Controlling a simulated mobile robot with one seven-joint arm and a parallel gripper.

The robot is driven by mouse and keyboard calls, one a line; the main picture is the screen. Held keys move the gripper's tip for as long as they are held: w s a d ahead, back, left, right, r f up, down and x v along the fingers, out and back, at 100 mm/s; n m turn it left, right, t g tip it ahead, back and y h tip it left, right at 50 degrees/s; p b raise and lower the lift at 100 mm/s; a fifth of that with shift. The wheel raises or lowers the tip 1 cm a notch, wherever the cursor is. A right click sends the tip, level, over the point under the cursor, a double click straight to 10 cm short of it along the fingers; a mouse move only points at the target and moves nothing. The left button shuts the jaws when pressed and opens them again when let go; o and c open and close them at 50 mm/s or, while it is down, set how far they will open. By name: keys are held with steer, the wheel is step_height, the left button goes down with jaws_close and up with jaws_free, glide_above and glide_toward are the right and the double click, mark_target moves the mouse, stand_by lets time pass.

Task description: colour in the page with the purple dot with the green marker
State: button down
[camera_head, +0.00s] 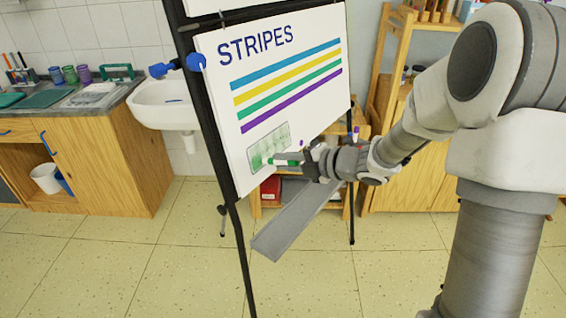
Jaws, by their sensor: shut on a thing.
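A white board (222,105) on a dark easel is headed STRIPES and has blue, yellow, green and purple stripes. Low on it is a small page (268,141) largely covered in pale green, with darker green patches. A small purple mark (300,146) lies just right of this page; I cannot tell whether it is the purple dot. My gripper (303,161) is shut on the green marker (284,162), which lies nearly level and points left. Its tip is at the lower part of the page; contact cannot be told. My gripper's fingers are small and partly hidden.
A grey easel tray (290,222) slants below the board. A sink (175,100) and a wooden counter (90,165) stand at left. A wooden shelf (376,70) stands behind the arm. The front floor is clear around the easel legs.

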steer(key=shift+w, duration=0.1)
steer(key=shift+w+d+r, duration=0.1)
steer(key=shift+w+d, duration=0.4)
steer(key=shift+w, duration=0.15)
steer(key=shift+w+p, duration=0.1)
steer(key=shift+p, duration=0.2)
steer(key=shift+w+d, duration=0.6)
steer(key=shift+w, duration=0.05)
steer(key=shift+d, duration=0.1)
steer(key=shift+w+d+p, duration=0.45)
steer(key=shift+w, duration=0.25)
